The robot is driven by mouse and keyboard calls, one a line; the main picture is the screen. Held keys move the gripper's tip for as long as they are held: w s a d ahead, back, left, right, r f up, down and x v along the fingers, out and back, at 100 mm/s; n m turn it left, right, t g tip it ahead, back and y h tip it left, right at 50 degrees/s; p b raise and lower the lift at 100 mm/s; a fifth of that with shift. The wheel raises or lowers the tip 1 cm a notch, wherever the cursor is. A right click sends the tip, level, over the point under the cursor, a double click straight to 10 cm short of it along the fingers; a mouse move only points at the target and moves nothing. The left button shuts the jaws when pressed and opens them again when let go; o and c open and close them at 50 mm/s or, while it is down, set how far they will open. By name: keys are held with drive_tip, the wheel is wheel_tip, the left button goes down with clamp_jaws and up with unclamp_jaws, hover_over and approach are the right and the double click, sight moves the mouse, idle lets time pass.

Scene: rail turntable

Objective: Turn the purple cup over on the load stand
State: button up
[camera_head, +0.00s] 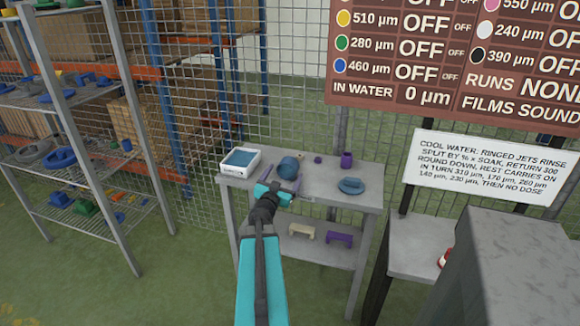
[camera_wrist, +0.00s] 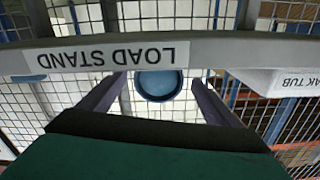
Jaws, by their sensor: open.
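The purple cup (camera_head: 346,160) stands at the back right of the load stand (camera_head: 325,178) in the head view. It is too small there to tell which end is up. My gripper (camera_head: 274,190) is over the front left edge of the stand, to the left of the cup and nearer to me. In the wrist view my gripper (camera_wrist: 158,78) is open, its two dark fingers spread. The stand's labelled edge (camera_wrist: 225,52) appears upside down there. A blue round thing (camera_wrist: 160,84) shows between the fingers, and nothing is held. The cup is not visible in the wrist view.
On the stand are a white soak tub (camera_head: 226,168) at left, a blue round thing (camera_head: 288,167), a small purple ball (camera_head: 318,160) and a flat blue piece (camera_head: 351,186). A wire fence (camera_head: 200,130) stands behind. A shelf rack (camera_head: 75,120) is at left.

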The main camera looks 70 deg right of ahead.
sight(289, 174)
drive_tip(key=shift+d, duration=0.15)
drive_tip(key=shift+d+r+p, duration=0.1)
drive_tip(key=shift+d+p, duration=0.2)
drive_tip(key=shift+d, duration=2.15)
drive_tip(key=c, duration=1.3)
drive_tip(key=shift+r, duration=0.15)
wheel_tip(289, 174, up, 28)
drive_tip(key=p, duration=0.9)
